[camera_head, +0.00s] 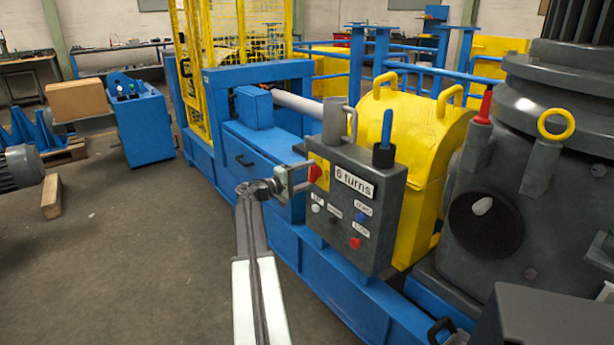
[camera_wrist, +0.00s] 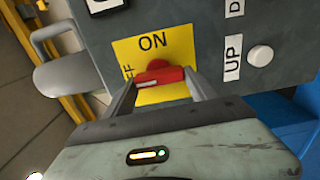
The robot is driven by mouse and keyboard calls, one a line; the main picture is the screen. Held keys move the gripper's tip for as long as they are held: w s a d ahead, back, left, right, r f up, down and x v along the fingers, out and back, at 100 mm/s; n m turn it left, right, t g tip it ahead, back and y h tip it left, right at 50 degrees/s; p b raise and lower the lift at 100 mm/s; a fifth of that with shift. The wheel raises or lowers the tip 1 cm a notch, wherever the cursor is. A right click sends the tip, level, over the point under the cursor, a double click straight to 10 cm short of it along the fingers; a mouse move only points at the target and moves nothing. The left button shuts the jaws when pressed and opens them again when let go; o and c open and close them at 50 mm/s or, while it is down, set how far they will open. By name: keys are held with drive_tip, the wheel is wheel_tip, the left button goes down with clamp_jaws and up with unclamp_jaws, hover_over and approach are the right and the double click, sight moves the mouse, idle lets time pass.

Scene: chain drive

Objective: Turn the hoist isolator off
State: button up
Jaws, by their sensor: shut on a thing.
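The hoist isolator is a red handle (camera_head: 315,173) on a yellow plate at the left of a grey control box (camera_head: 367,215). In the wrist view the red handle (camera_wrist: 158,76) sits in front of the yellow plate (camera_wrist: 180,48). "ON" reads above it, and part of a second word, "FF", shows at its left. My gripper (camera_head: 303,178) reaches the handle from the left, and its two fingers close on the handle's ends in the wrist view. The handle lies nearly crosswise there; which mark it points to I cannot tell.
Open floor (camera_head: 120,260) lies left.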

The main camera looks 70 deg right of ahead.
drive_tip(key=o, duration=1.4)
drive_tip(key=shift+w, duration=0.1)
drive_tip(key=shift+c, duration=0.2)
drive_tip(key=v, duration=0.7)
drive_tip(key=shift+w+a, duration=0.2)
drive_tip(key=shift+a, duration=0.1)
